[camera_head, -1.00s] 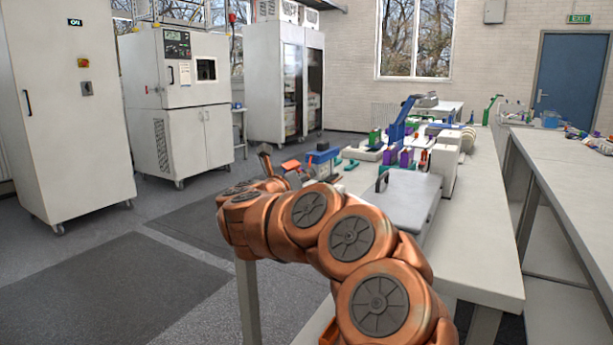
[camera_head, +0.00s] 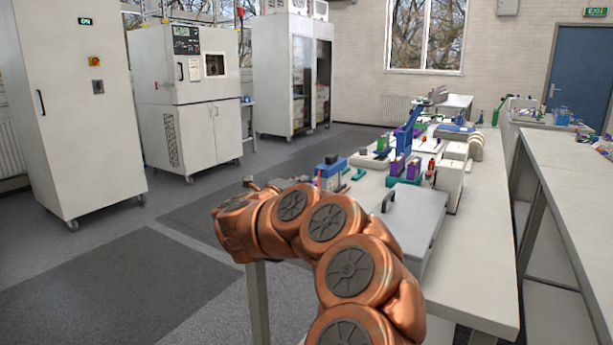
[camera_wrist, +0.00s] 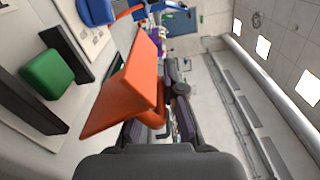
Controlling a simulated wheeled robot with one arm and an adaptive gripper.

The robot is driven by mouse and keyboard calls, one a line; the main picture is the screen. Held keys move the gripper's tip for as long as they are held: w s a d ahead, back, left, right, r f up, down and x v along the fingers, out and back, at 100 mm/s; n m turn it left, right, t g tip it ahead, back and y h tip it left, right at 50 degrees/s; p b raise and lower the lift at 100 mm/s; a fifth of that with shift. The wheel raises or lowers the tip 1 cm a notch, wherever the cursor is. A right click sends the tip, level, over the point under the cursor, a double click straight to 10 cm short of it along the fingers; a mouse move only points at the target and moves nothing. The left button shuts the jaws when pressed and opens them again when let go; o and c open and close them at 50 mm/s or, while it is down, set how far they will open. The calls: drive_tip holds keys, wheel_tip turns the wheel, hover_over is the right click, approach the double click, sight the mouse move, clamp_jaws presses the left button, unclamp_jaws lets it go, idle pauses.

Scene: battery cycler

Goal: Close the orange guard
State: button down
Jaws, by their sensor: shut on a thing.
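The orange guard (camera_wrist: 127,88) fills the middle of the wrist view as a broad, flat orange plate, with an orange arm running toward a blue part (camera_wrist: 95,12) at the top. My gripper (camera_wrist: 160,115) is shut on the guard near its lower right edge; the exact contact is partly hidden. In the head view my copper arm hides most of my gripper and the guard. The blue device (camera_head: 330,172) stands just beyond my arm, at the left edge of the bench.
A grey lidded box (camera_head: 408,222) with a handle lies on the bench (camera_head: 478,270) right of my arm. Blue, purple and green fixtures (camera_head: 400,150) stand behind it. In the wrist view a green block (camera_wrist: 47,74) sits between dark bars. Open floor lies left.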

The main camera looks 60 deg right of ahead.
drive_tip(key=w+n+p, duration=0.1)
drive_tip(key=n+p, duration=0.1)
drive_tip(key=w+n+p, duration=0.1)
drive_tip(key=shift+r+n+p, duration=0.2)
drive_tip(key=shift+n+p, duration=0.15)
drive_tip(key=shift+n, duration=0.05)
drive_tip(key=w+n+p, duration=0.1)
drive_tip(key=p, duration=0.1)
drive_tip(key=n+p, duration=0.2)
drive_tip(key=shift+w+a+f+n, duration=0.1)
drive_tip(key=shift+w+f+n, duration=0.2)
drive_tip(key=shift+w+f, duration=0.05)
drive_tip(key=n+p, duration=0.1)
drive_tip(key=w+n+p, duration=0.1)
drive_tip(key=shift+f+n+p, duration=0.3)
drive_tip(key=shift+f+p, duration=0.05)
drive_tip(key=shift+f, duration=0.05)
drive_tip(key=shift+w+f+n+p, duration=0.25)
drive_tip(key=shift+f+n+p, duration=0.25)
drive_tip(key=shift+n+p, duration=0.35)
drive_tip(key=shift+w+f+n+p, duration=0.25)
drive_tip(key=shift+f+n+p, duration=0.2)
drive_tip(key=shift+n+p, duration=0.4)
drive_tip(key=c, duration=1.5)
unclamp_jaws()
drive_tip(key=shift+c, duration=0.2)
drive_tip(key=a, duration=1.2)
drive_tip(key=shift+s, duration=0.25)
